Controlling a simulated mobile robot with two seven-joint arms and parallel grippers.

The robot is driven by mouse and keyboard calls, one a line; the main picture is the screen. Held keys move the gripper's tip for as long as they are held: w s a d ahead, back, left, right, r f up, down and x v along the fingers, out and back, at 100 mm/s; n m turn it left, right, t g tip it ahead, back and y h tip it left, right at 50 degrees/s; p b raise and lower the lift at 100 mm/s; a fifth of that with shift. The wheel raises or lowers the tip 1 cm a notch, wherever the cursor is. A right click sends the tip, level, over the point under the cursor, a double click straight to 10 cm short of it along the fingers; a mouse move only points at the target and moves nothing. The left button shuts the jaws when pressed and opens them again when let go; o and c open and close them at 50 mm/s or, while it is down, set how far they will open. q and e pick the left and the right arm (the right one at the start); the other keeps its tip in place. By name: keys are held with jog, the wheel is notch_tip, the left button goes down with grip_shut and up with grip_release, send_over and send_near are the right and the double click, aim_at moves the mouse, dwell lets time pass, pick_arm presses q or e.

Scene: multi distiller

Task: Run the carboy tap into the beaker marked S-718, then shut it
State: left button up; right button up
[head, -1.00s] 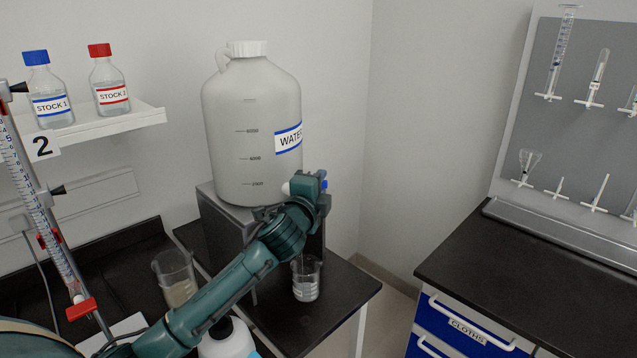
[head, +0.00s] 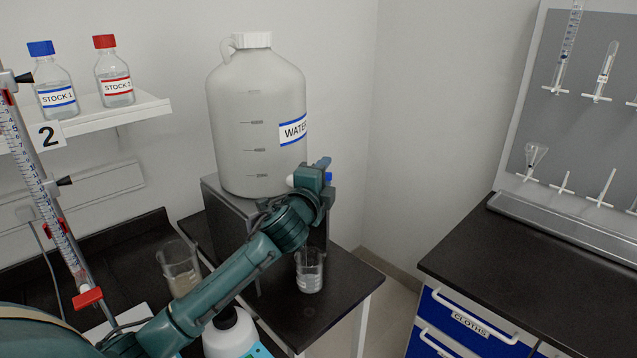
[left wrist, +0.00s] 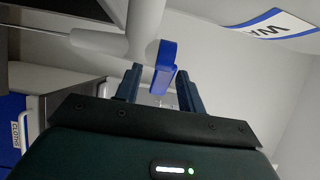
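The large white WATER carboy (head: 255,120) stands on a grey stand. Its tap has a blue handle (left wrist: 164,68), seen in the left wrist view. My left gripper (head: 322,182) is at the tap, to the right of the carboy's base. In the left wrist view its fingers (left wrist: 158,86) are apart, with the blue handle between them, closer to the right finger. A clear beaker (head: 309,272) stands upright on the black bench below the tap; its mark is not readable. My forearm partly covers the stand. My right gripper is not in view.
Another beaker (head: 179,270) with a brownish content stands left of my arm. A burette (head: 40,190) stands at far left. Stock bottles sit on a wall shelf (head: 130,112). The right-hand counter (head: 540,270) is mostly clear.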

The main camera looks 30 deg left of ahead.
pick_arm(q)
jog(key=s+d+b, duration=0.1)
jog(key=s+b, duration=0.1)
jog(key=s, duration=1.1)
jog(key=shift+d, duration=0.35)
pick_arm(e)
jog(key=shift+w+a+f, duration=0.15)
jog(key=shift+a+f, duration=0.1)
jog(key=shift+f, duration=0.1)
pick_arm(q)
jog(key=shift+f, duration=0.1)
